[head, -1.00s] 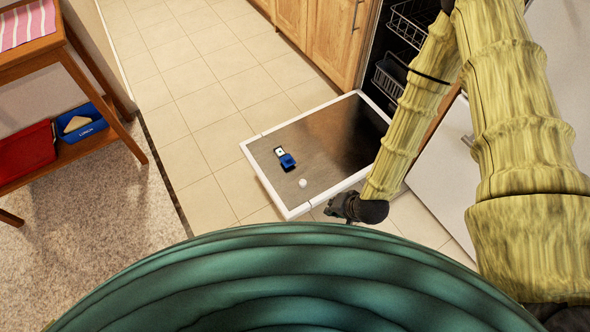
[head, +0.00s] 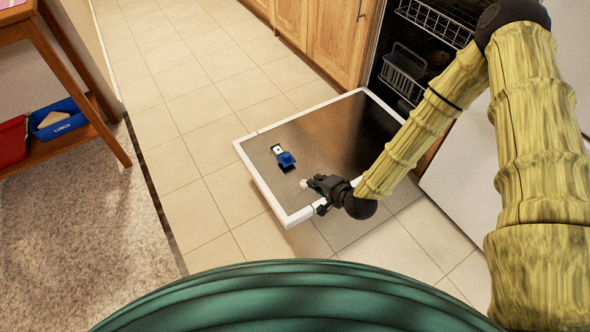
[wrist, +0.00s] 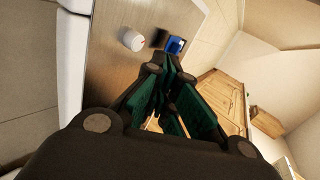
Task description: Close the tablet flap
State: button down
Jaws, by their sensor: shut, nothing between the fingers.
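The dishwasher door (head: 330,135) lies folded down, its dark metal inner face up inside a white rim. The tablet dispenser (head: 278,149) is set in that face, with a pale part showing. Its blue flap (head: 286,160) stands off at the near end and looks open; it also shows in the wrist view (wrist: 175,46). My gripper (head: 313,183) is above the door's near part, beside the white piece and short of the flap. Its green-padded fingers (wrist: 166,75) are shut and empty.
Racks (head: 402,72) show inside the dishwasher at the right. Wooden cabinets (head: 325,45) stand behind the door. Tiled floor (head: 200,130) is clear left of the door.

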jog(key=shift+m+t, duration=0.6)
jog(key=w+f+b, duration=0.1)
jog(key=w, duration=0.1)
jog(key=w+f+b, duration=0.1)
jog(key=b, duration=0.1)
jog(key=shift+w+a+f, duration=0.1)
jog(key=shift+w+f, duration=0.25)
jog(key=b, duration=0.4)
send_near(291, 158)
jog(key=f, duration=0.2)
jog(key=shift+w+a+f, duration=0.2)
jog(key=shift+a+f, duration=0.05)
jog(key=shift+f, duration=0.1)
jog(key=w+b, duration=0.1)
jog(key=w+a+b, duration=0.1)
jog(key=w, duration=0.1)
jog(key=shift+a+f, duration=0.15)
jog(key=shift+a, duration=0.2)
jog(key=shift+w+a, duration=0.35)
jog(key=shift+w, duration=0.2)
